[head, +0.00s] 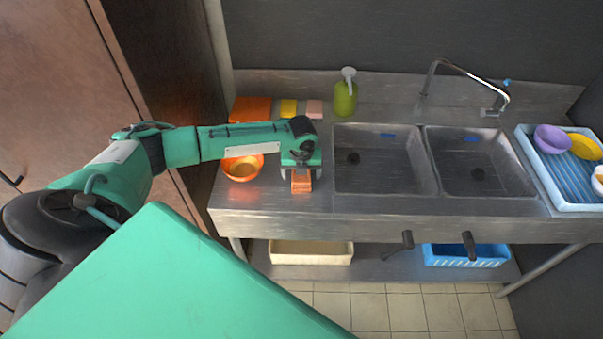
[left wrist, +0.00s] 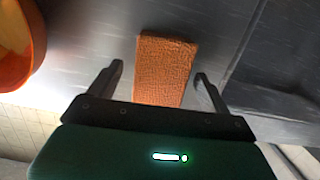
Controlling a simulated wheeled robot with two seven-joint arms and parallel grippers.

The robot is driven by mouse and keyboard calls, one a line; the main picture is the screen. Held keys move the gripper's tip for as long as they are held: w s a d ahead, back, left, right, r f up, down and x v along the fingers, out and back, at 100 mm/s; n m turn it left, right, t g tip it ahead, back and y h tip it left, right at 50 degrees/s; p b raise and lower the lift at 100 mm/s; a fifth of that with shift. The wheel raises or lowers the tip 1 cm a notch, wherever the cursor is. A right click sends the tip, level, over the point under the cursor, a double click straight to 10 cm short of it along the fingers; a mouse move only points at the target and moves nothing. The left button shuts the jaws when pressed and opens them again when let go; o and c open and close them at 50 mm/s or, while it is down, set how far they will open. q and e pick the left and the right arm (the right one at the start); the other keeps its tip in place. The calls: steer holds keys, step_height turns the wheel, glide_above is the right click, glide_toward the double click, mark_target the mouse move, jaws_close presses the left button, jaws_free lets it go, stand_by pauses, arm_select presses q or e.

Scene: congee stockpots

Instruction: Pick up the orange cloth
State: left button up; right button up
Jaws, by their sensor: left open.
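The orange cloth (head: 301,182) lies on the steel counter left of the sink, near the front edge. It looks like a small folded rectangle with a woven texture in the left wrist view (left wrist: 165,70). My left gripper (head: 300,174) is right over it, pointing down. In the left wrist view my left gripper (left wrist: 160,78) is open, with one finger on each side of the cloth and a gap on both sides. The cloth's near end is hidden behind the gripper body. My right gripper is not in view.
An orange bowl (head: 242,168) stands close on the left. An orange box-like item (head: 250,108), a yellow sponge (head: 288,108), a pink sponge (head: 314,109) and a green soap bottle (head: 345,98) are at the back. A double sink (head: 378,160) is on the right.

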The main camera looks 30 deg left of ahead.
arm_select(q)
steer(key=shift+f, duration=0.2)
steer(key=c, duration=1.1)
steer(key=shift+w+r+b, duration=0.1)
steer(key=shift+r+b, duration=0.2)
steer(key=shift+r, duration=0.35)
steer(key=shift+r+b, duration=2.3)
steer(key=shift+r, duration=7.1)
